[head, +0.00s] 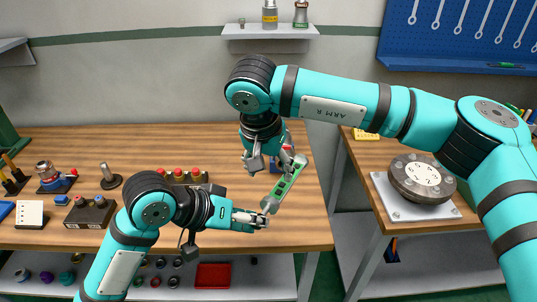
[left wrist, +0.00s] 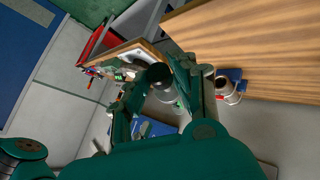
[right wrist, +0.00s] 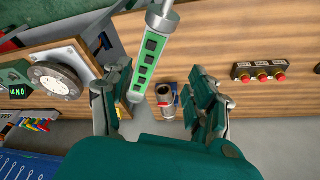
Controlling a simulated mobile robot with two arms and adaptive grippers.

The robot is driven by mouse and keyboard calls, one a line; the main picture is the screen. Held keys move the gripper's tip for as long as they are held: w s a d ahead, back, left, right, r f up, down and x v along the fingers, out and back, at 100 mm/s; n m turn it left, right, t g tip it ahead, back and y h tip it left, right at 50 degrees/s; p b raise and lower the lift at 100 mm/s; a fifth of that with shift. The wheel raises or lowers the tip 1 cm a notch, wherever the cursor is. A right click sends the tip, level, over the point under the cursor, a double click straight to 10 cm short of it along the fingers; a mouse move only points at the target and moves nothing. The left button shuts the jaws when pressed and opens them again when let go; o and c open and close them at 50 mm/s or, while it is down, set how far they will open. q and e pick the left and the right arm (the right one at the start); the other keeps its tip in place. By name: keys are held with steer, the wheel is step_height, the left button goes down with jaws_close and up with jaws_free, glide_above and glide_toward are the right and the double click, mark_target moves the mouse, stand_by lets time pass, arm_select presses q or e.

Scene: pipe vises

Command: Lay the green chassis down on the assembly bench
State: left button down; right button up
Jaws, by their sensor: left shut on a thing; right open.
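The green chassis (head: 286,188) is a long green bar with dark square panels and grey ends. My left gripper (head: 262,217) is shut on its near grey end, which shows as a grey cylinder between the fingers in the left wrist view (left wrist: 163,82). The chassis slants up and away, seemingly above the right end of the wooden bench (head: 290,232). My right gripper (head: 266,161) is open above the bench near the chassis's far end. In the right wrist view the chassis (right wrist: 148,65) passes beside its left finger, not gripped.
A small vise on a blue base (right wrist: 166,98) stands on the bench under my right gripper. A red-button box (head: 184,176) and another vise (head: 50,178) stand farther left. A second table to the right holds a round dial device (head: 420,180). The bench's front middle is clear.

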mark_target(275, 186)
steer(key=x, duration=0.7)
steer(key=shift+c, duration=0.4)
arm_select(q)
steer(key=shift+s+d, duration=0.1)
arm_select(e)
steer(key=shift+a, duration=0.1)
steer(key=c, duration=1.1)
arm_select(q)
steer(key=c, duration=1.2)
jaws_free()
steer(key=shift+c, duration=0.2)
arm_select(e)
steer(key=shift+r, duration=0.1)
jaws_close()
arm_select(q)
steer(key=shift+o, duration=1.3)
